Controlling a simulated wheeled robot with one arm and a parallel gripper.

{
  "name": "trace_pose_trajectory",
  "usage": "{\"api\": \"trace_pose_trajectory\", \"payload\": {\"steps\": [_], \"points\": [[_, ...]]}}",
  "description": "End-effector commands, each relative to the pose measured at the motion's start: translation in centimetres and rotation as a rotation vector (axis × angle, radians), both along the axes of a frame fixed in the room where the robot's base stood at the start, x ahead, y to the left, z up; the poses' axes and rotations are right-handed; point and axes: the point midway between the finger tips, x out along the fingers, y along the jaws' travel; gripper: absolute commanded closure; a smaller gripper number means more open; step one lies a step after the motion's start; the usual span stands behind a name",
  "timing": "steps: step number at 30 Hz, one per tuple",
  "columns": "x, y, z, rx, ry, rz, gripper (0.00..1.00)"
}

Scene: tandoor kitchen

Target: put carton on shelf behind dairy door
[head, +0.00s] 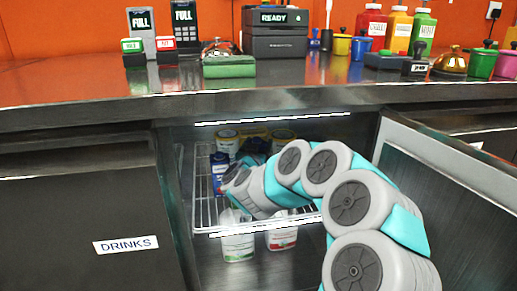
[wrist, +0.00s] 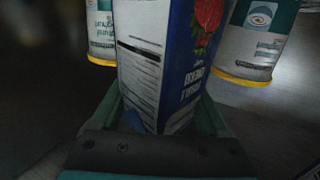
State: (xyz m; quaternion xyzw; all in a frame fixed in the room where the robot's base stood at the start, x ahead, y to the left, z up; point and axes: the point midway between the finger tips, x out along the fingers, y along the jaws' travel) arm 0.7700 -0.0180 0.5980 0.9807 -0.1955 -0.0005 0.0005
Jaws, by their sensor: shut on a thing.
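The carton (wrist: 150,60), white with print on one face and blue with a red strawberry on the other, stands between the fingers of my gripper (wrist: 162,112) in the wrist view. My gripper is shut on its lower part. In the head view a blue carton (head: 219,172) shows inside the open compartment, beside the end of my arm, which hides much of the gripper. The wire shelf (head: 203,200) runs across the compartment. I cannot tell whether the carton's base touches it. The open door (head: 450,190) stands to the right; no dairy label is visible.
Yellow-rimmed tubs flank the carton, one left (wrist: 101,35) and one right (wrist: 255,45). White bottles (head: 238,243) stand below the wire shelf. The drinks door (head: 85,225) is shut at left. The counter edge (head: 250,100) overhangs the opening.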

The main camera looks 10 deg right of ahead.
Motion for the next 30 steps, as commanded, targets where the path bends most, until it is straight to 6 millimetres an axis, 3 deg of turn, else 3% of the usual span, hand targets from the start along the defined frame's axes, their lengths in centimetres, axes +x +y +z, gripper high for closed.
{"api": "trace_pose_trajectory", "payload": {"steps": [2,12,13,18,30], "points": [[0.0,0.02,-0.86,0.001,0.0,0.001,1.0],[-0.03,0.01,-0.95,-0.001,-0.002,0.0,1.0],[-0.03,0.01,-0.97,0.001,-0.001,0.0,0.19],[-0.04,0.01,-0.96,0.001,-0.001,0.0,0.0],[-0.66,0.35,-0.77,0.001,0.0,0.002,0.0]]}}
